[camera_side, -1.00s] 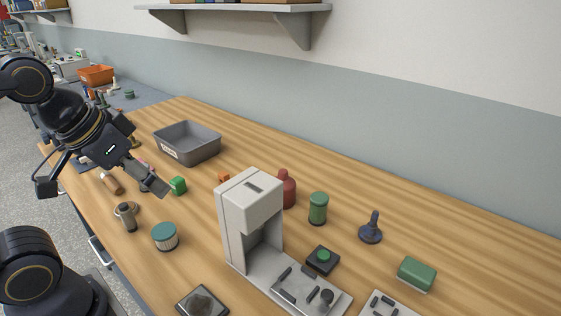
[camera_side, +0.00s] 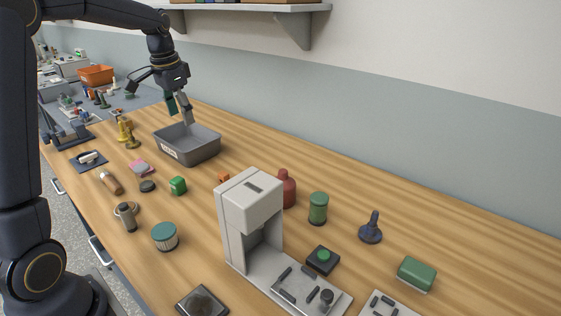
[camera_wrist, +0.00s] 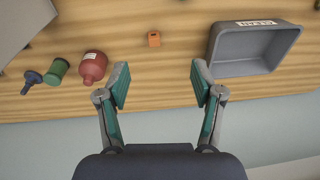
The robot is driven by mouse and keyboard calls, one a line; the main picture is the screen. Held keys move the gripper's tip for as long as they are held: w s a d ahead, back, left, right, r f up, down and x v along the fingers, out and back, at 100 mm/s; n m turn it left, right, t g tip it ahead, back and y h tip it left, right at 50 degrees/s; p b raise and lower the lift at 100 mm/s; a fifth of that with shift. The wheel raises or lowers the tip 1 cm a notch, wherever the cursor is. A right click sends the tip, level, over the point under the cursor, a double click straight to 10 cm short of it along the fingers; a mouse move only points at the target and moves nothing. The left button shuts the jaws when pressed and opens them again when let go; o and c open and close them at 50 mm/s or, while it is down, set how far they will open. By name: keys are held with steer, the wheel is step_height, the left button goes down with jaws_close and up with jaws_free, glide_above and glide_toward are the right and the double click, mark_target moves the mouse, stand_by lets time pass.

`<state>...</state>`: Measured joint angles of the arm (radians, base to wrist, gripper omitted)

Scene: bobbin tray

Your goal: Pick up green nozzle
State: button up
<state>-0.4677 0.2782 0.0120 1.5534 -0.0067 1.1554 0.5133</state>
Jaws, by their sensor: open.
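My gripper (camera_side: 179,112) hangs over the back of the grey bin (camera_side: 205,152) in the side view. In the wrist view my gripper (camera_wrist: 160,84) is open and nothing is between its teal pads. I cannot tell for certain which thing is the green nozzle.
A white machine (camera_side: 250,209) stands mid-table. A red bottle (camera_side: 287,190), a dark blue pointed piece (camera_side: 370,229) and an orange block (camera_side: 224,178) are near it. A teal-lidded jar (camera_side: 164,237) stands at the front. Bare wood lies along the wall behind the bin.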

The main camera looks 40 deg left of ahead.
steer(key=n+g, duration=0.2)
glide_above(176, 179)
step_height(176, 179, down, 9)
steer(key=shift+h, duration=0.4)
steer(key=f, duration=1)
steer(key=shift+d, duration=0.3)
steer(key=shift+w+a+f, duration=0.1)
steer(key=shift+a+f, duration=0.1)
steer(key=shift+f, duration=1.3)
steer(key=shift+a+f, duration=0.15)
steer(key=shift+f, duration=1.3)
steer(key=c, duration=1.2)
steer(key=shift+c, duration=0.2)
steer(key=shift+r, duration=0.1)
